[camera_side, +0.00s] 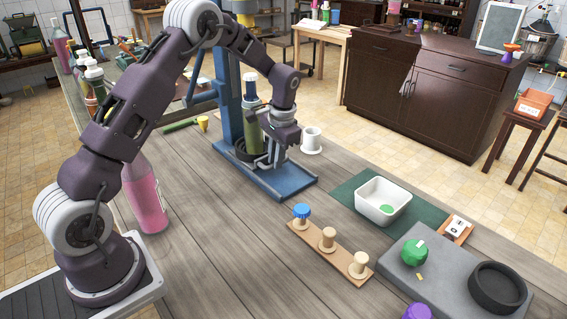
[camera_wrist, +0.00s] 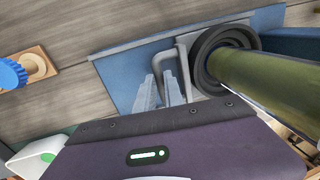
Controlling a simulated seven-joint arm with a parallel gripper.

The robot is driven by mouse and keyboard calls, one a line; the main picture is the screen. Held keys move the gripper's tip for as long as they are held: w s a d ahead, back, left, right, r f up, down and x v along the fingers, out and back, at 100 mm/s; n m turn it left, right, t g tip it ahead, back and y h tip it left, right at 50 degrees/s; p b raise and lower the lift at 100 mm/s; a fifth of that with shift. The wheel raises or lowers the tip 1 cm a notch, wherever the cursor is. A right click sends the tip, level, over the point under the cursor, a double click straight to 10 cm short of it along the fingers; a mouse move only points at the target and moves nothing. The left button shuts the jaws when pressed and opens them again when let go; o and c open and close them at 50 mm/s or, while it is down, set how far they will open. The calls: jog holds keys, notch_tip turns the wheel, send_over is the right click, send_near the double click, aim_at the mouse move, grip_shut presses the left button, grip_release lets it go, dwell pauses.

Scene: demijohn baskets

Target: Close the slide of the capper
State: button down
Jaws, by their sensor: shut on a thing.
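The blue capper (camera_side: 229,98) stands on the wooden bench, with a flat blue base plate (camera_side: 294,181). A green bottle (camera_side: 251,130) stands upright in it, its foot inside a dark round ring (camera_side: 240,155). The bottle and ring (camera_wrist: 212,50) also show in the wrist view. A grey bent bar handle (camera_wrist: 183,68) lies beside the ring over the base plate. My gripper (camera_side: 266,164) is low at the front of the capper, beside the bottle. In the wrist view its fingers (camera_wrist: 162,88) are at the handle and shut on it; the exact contact is partly hidden.
A wooden strip (camera_side: 328,250) with a blue knob and two pale ones lies in front. A white bin (camera_side: 382,202) stands on a green mat. A white cup (camera_side: 312,140) is just right of the capper. A pink bottle (camera_side: 144,196) stands near my base.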

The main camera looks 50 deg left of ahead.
jog(key=shift+a, duration=0.3)
jog(key=c, duration=1.5)
grip_release()
jog(key=shift+d, duration=0.1)
jog(key=shift+o, duration=0.2)
jog(key=shift+r, duration=0.15)
notch_tip(320, 180, up, 7)
jog(key=d, duration=0.1)
jog(key=shift+d, duration=0.15)
